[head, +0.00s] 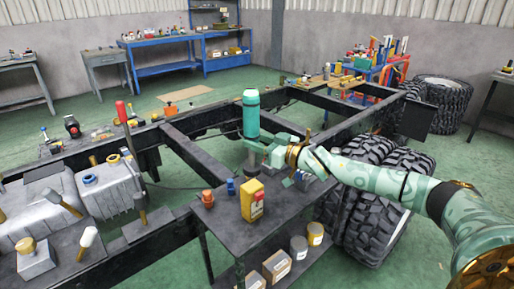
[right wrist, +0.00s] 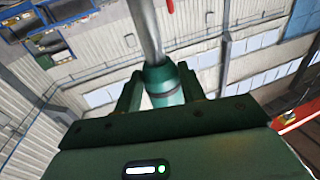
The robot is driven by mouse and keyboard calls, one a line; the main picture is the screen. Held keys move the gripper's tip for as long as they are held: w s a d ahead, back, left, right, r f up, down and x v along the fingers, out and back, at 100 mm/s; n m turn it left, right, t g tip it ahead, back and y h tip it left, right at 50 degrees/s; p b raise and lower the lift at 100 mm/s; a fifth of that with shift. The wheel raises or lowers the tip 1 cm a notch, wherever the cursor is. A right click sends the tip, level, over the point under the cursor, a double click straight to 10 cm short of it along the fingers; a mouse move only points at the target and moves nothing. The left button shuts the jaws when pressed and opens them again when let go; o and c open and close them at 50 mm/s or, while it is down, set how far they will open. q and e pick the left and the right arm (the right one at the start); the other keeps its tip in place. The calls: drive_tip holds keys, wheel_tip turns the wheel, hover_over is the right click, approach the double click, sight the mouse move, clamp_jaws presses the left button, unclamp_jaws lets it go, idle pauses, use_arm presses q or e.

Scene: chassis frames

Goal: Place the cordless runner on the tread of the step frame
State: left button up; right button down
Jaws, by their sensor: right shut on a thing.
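My right gripper (head: 270,149) is shut on an upright teal cylinder (head: 250,115), which I take for the cordless runner. It is held in the air over the dark chassis frame, with a grey part below the jaws. In the right wrist view, the teal body (right wrist: 164,84) is clamped between the two fingers, with a bare metal shaft (right wrist: 147,30) extending from it. No step frame stands out clearly. A dark two-level stand (head: 222,232) is in front of the gripper, but I cannot tell if its top is the tread. My left gripper is not in view.
A yellow box-like item (head: 252,203), an orange item (head: 207,198) and a blue item (head: 231,187) are on the stand. Large tyres (head: 365,215) are close under my right arm. Chassis rails (head: 190,150) cross the middle. Metal tanks (head: 108,187) are at left.

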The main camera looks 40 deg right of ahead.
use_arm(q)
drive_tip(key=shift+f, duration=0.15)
use_arm(e)
drive_tip(key=shift+w+f, duration=0.1)
drive_tip(key=shift+f, duration=0.4)
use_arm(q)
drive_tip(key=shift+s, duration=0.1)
use_arm(e)
drive_tip(key=shift+f, duration=0.1)
drive_tip(key=c, duration=0.8)
unclamp_jaws()
drive_tip(key=shift+f, duration=0.1)
drive_tip(key=shift+c, duration=0.2)
drive_tip(key=shift+s, duration=0.2)
use_arm(q)
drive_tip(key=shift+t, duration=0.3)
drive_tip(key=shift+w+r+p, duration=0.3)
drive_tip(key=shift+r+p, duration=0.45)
drive_tip(key=shift+p, duration=0.05)
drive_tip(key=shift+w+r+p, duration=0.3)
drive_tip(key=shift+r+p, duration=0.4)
drive_tip(key=shift+p, duration=0.1)
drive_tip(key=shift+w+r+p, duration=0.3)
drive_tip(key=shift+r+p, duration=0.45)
drive_tip(key=shift+p, duration=0.05)
use_arm(e)
drive_tip(key=v, duration=1.1)
drive_tip(key=shift+s+d, duration=0.2)
drive_tip(key=shift+s, duration=0.15)
